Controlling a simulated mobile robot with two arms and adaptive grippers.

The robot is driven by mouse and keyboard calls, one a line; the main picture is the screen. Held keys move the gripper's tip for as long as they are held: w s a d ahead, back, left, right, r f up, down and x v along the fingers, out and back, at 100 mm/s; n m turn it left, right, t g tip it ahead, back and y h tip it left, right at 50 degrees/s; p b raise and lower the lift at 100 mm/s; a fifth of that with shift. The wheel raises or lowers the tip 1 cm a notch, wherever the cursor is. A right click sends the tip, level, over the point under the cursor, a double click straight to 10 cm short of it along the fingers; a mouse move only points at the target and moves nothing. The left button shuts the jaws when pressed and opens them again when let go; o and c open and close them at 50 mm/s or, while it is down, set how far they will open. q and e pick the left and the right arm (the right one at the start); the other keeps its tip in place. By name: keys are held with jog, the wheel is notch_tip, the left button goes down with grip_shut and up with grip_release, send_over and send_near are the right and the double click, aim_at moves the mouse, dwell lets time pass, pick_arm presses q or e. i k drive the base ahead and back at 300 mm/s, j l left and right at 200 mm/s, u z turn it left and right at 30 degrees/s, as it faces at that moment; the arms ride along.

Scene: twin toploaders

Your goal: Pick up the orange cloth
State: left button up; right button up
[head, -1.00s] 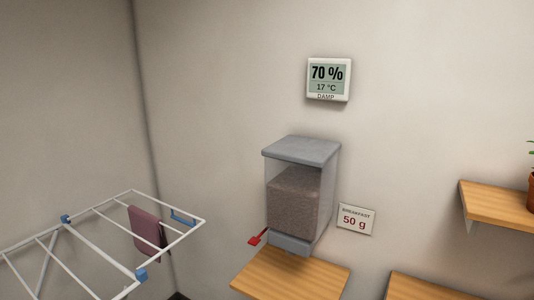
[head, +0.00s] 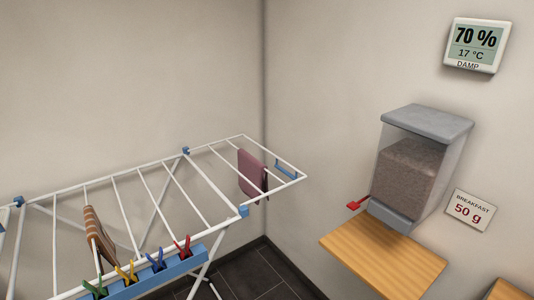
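A drying rack (head: 141,211) with white bars stands at the left. A brown and tan striped cloth (head: 99,238) hangs over a bar on its near left part. A mauve cloth (head: 251,174) hangs near the rack's right end. No plainly orange cloth shows; I cannot tell whether the striped one counts as orange. Neither of my grippers is in view.
A blue clip holder (head: 172,270) with several coloured pegs is along the rack's near side. A clear dispenser (head: 413,172) with a red lever (head: 357,203) is above a wooden shelf (head: 385,257) at right. Dark floor (head: 257,272) shows between.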

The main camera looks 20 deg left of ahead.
aim_at(105, 247)
jog(key=k+j+u, duration=0.1)
jog(key=j+u, duration=0.4)
jog(key=k+j+u, duration=0.1)
jog(key=j+u, duration=0.2)
jog(key=u, duration=0.2)
jog(key=j+u, duration=0.5)
jog(key=i+l, duration=0.05)
jog(key=l, duration=0.05)
